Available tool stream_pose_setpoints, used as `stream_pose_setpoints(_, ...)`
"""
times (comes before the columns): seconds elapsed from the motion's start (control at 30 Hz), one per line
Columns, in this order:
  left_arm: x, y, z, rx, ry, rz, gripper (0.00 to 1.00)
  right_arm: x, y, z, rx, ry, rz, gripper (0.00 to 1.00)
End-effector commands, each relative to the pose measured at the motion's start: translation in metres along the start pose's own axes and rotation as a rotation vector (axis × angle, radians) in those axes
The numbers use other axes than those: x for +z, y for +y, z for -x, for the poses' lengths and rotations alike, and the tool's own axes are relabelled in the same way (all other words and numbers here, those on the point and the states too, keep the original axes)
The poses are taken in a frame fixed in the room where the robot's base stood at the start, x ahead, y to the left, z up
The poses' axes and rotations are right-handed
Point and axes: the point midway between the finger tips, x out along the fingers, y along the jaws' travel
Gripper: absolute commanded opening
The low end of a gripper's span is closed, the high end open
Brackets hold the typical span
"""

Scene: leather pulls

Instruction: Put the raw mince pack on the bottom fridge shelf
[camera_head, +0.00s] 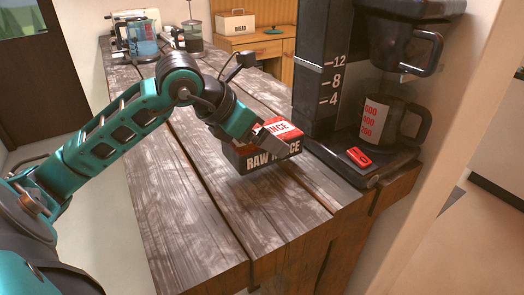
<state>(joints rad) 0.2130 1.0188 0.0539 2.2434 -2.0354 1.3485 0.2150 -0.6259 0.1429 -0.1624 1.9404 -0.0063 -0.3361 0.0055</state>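The raw mince pack (262,160) is a dark box with a red and white top label and white lettering on its front. It is on or just above the wooden counter (190,215), beside the coffee machine. My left arm reaches in from the left. My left gripper (270,140) is at the top of the pack, its grey fingers overlapping the label. The far finger and the grip are hidden, so I cannot tell whether it is shut on the pack. My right gripper is out of view. No fridge or shelf is visible.
The counter's front left is clear.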

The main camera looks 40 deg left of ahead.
Motion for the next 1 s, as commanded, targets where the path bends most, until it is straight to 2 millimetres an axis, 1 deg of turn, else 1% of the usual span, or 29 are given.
stream_pose_setpoints(0.2,-0.021,0.000,-0.020,-0.002,0.001,0.003,0.39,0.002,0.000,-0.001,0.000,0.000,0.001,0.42)
stream_pose_setpoints(0.27,-0.024,0.000,-0.024,0.000,0.000,0.002,0.39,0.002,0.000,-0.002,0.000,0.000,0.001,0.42)
stream_pose_setpoints(0.57,-0.026,0.000,-0.026,0.001,-0.003,0.000,0.39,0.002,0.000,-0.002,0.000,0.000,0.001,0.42)
stream_pose_setpoints(0.7,-0.029,0.000,-0.029,0.001,-0.003,-0.001,0.39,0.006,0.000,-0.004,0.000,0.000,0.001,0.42)
stream_pose_setpoints(0.73,-0.030,0.000,-0.029,0.001,0.001,0.000,0.95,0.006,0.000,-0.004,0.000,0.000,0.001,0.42)
stream_pose_setpoints(0.8,-0.029,0.000,-0.028,0.000,0.001,0.000,1.00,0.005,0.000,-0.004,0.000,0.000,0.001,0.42)
stream_pose_setpoints(1.0,-0.029,0.000,-0.028,0.000,0.001,0.001,1.00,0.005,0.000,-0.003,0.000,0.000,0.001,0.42)
